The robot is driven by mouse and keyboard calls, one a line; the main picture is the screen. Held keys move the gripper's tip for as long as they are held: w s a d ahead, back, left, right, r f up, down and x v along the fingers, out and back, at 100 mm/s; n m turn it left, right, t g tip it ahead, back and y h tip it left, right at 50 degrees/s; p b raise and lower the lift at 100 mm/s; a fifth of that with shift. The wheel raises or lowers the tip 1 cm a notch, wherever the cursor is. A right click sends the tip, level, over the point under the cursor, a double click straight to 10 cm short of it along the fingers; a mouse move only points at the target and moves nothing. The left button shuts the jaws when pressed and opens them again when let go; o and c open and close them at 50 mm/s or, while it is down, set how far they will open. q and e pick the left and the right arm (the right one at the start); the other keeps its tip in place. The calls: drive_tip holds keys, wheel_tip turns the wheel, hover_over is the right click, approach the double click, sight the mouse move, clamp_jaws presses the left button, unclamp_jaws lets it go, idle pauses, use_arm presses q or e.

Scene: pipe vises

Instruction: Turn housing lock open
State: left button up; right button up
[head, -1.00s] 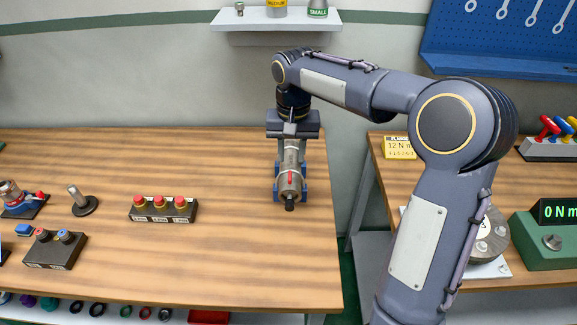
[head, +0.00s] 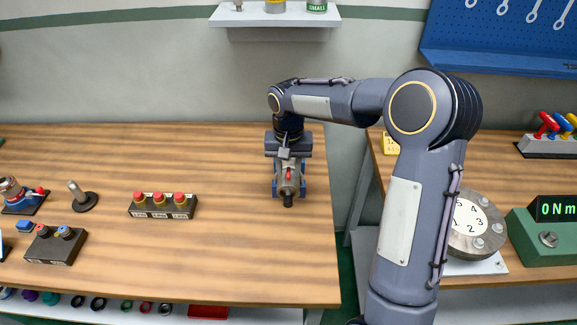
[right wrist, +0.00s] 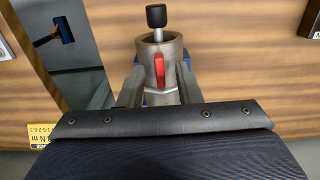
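The housing (head: 289,183) is a grey metal cylinder with a red lock lever (head: 289,174) on its front and a dark knob (head: 288,200) at its near end. It stands at the right end of the wooden bench, with blue parts on both sides. In the right wrist view the red lever (right wrist: 159,70) lies in line with the housing (right wrist: 147,47). My right gripper (head: 288,162) is right behind the housing. Its fingers (right wrist: 160,85) stand apart on either side of the cylinder; contact is unclear. My left gripper is out of view.
A box with three red buttons (head: 162,206), a dark two-button box (head: 55,246) and a small post on a round base (head: 80,198) stand on the left. A dial (head: 476,224) and a green torque meter (head: 549,240) are on the right bench. The bench front is clear.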

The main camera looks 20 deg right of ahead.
clamp_jaws()
drive_tip(key=shift+n, duration=0.3)
drive_tip(key=n, duration=0.4)
drive_tip(key=shift+r, duration=0.1)
drive_tip(key=n+p, duration=0.1)
drive_tip(key=n, duration=0.3)
drive_tip(key=shift+n, duration=0.4)
drive_tip(key=n, duration=0.4)
drive_tip(key=shift+n, duration=0.3)
drive_tip(key=shift+n+p, duration=0.55)
drive_tip(key=shift+n, duration=1.45)
